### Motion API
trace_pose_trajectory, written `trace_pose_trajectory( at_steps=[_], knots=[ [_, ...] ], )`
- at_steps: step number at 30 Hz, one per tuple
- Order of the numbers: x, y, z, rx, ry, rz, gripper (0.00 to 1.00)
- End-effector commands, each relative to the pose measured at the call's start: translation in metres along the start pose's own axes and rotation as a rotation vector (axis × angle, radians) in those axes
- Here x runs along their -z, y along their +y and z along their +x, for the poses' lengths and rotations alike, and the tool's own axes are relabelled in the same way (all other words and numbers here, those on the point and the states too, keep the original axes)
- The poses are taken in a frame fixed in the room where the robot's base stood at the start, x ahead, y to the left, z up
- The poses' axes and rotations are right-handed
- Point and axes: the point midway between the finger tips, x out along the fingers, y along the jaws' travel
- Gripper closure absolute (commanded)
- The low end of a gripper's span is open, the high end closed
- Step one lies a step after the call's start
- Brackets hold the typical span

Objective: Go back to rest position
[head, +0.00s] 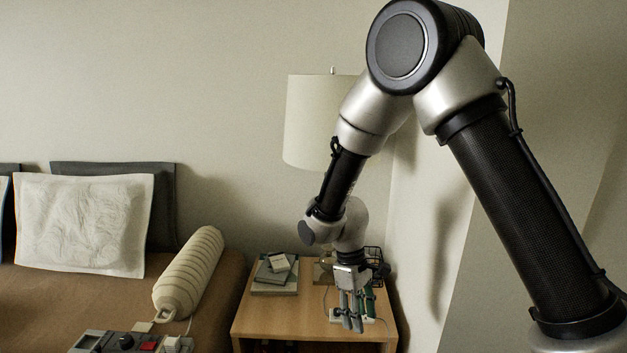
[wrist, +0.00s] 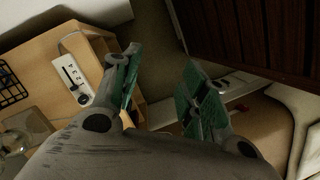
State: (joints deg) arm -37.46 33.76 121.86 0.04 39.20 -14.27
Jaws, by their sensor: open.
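My gripper (head: 352,322) hangs pointing down over the right part of the wooden nightstand (head: 275,320) in the head view. My arm is bent, with its elbow high at the upper right. In the wrist view my gripper (wrist: 160,88) is open, its green-padded fingers well apart. Nothing shows between them except the floor and furniture beyond. The nightstand's top also shows at the left of the wrist view (wrist: 35,60). A white strip with dark controls (wrist: 72,80) lies on it, left of the fingers. I cannot tell the gripper's exact height above the nightstand.
A lamp with a pale shade (head: 310,120) stands behind my forearm. Stacked books (head: 272,276) and a black wire basket (head: 376,256) are on the nightstand. Left is a bed with a pillow (head: 80,225), a bolster (head: 188,272) and a grey device (head: 97,341). A wall is close at right.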

Motion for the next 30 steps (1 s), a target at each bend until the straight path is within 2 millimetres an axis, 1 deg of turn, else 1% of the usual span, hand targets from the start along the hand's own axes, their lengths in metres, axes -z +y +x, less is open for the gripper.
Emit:
trace_pose_trajectory(
  at_steps=[1,5,6,8,9,11,12,14,15,17,18,21,24,27,30],
  knots=[
    [-0.013,0.004,-0.015,0.003,0.007,0.037,0.57],
    [-0.056,0.013,-0.054,0.013,0.025,0.153,0.57],
    [-0.073,0.016,-0.067,0.016,0.036,0.196,0.57],
    [-0.1,0.021,-0.088,0.021,0.058,0.265,0.57],
    [-0.12,0.023,-0.101,0.024,0.074,0.312,0.57],
    [-0.149,0.026,-0.119,0.027,0.104,0.381,0.57],
    [-0.169,0.026,-0.129,0.028,0.126,0.425,0.57],
    [-0.197,0.027,-0.142,0.028,0.163,0.489,0.57],
    [-0.215,0.026,-0.15,0.027,0.188,0.529,0.57],
    [-0.241,0.025,-0.16,0.022,0.234,0.586,0.57],
    [-0.258,0.024,-0.166,0.017,0.266,0.623,0.57],
    [-0.295,0.02,-0.178,-0.006,0.358,0.704,0.57],
    [-0.324,0.017,-0.189,-0.04,0.456,0.775,0.57],
    [-0.344,0.016,-0.201,-0.075,0.539,0.833,0.57],
    [-0.357,0.016,-0.211,-0.104,0.597,0.874,0.57]
  ],
)
